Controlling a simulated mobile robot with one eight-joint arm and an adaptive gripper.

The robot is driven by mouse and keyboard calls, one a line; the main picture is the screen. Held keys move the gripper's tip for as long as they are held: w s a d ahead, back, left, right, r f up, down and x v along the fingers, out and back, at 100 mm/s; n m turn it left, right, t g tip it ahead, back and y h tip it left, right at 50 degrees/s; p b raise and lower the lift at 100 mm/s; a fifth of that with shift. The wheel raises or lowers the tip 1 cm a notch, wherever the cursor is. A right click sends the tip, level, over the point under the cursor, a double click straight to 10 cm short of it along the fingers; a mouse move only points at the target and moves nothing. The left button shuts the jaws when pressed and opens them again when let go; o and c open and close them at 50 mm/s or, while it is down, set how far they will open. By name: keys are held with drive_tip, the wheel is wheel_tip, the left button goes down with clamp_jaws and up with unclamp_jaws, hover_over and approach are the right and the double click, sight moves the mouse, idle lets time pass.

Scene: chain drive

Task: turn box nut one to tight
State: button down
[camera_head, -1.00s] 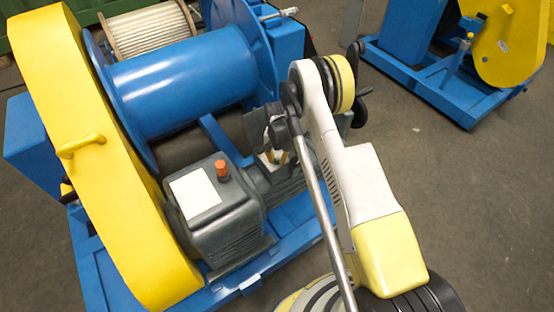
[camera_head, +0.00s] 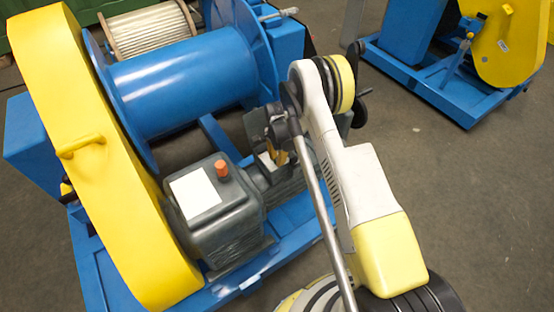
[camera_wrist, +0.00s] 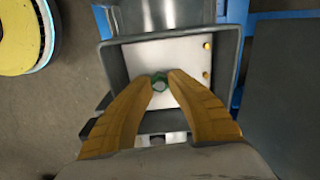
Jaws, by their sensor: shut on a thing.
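In the wrist view, a small green nut (camera_wrist: 160,83) sits on the pale plate (camera_wrist: 150,58) inside an open grey box (camera_wrist: 226,50). The two yellow-orange fingers of my gripper (camera_wrist: 161,78) reach into the box and are shut on the green nut, one on each side. Whether this is box nut one I cannot tell. Two small brass-coloured pieces (camera_wrist: 207,61) show along the plate's right side. In the head view, my gripper (camera_head: 279,158) points down into the box behind the grey housing, and the nut is hidden.
The box's walls stand close around my fingers. In the head view, a grey gear housing (camera_head: 215,215) with an orange cap, a blue drum (camera_head: 185,85) and a yellow chain guard (camera_head: 100,150) are to the left. Open floor (camera_head: 465,200) lies to the right.

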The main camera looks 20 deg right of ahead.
idle(0.5)
drive_tip(key=c, duration=1.3)
unclamp_jaws()
drive_tip(key=shift+o, duration=0.2)
wheel_tip(320, 180, up, 12)
